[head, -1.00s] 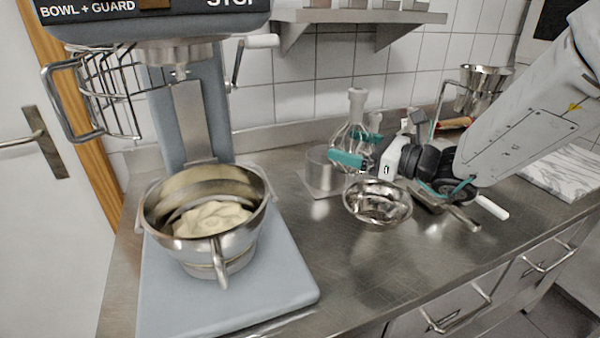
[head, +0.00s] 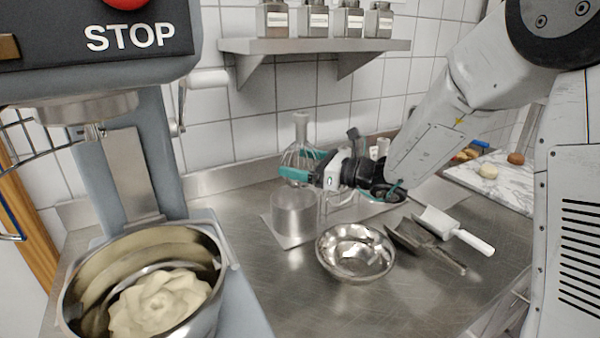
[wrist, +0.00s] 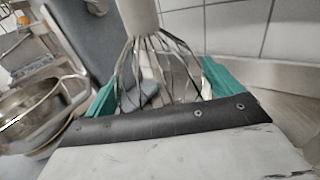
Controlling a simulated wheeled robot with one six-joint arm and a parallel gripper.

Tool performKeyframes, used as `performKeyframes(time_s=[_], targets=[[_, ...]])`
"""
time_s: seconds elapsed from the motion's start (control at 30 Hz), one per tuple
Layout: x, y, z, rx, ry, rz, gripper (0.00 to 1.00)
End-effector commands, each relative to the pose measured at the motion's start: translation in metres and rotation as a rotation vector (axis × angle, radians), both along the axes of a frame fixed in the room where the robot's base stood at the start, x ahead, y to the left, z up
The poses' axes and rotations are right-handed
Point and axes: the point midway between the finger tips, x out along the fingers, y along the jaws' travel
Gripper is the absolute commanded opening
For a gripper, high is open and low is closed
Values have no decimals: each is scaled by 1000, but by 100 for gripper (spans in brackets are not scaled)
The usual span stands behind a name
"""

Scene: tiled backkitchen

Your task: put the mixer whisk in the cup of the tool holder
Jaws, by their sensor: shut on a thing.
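The mixer whisk has a pale shaft (head: 301,126) pointing up and a wire cage (wrist: 160,65) below it. It stands about upright. My gripper (head: 303,165) is shut on the wire cage; its teal fingers lie on either side of the wires in the wrist view (wrist: 155,85). The tool holder's metal cup (head: 294,214) stands on a flat plate on the counter, beneath the whisk in the head view. The fingers hide the lower end of the whisk, so I cannot tell whether it reaches the cup's rim. The cup is not clear in the wrist view.
A shiny empty bowl (head: 356,252) stands right of the cup, with a white-handled scoop (head: 450,226) beyond. The mixer bowl (head: 205,300) with dough is at left, under the mixer head (head: 95,45). A shelf (head: 310,46) with jars hangs behind. Bare counter lies in front.

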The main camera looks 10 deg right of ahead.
Motion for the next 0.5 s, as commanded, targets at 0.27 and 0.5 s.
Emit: performKeyframes(time_s=[0.27,0.5], targets=[[0,2,-36,1,1,3,58],[0,2,-36,0,0,3,58]])
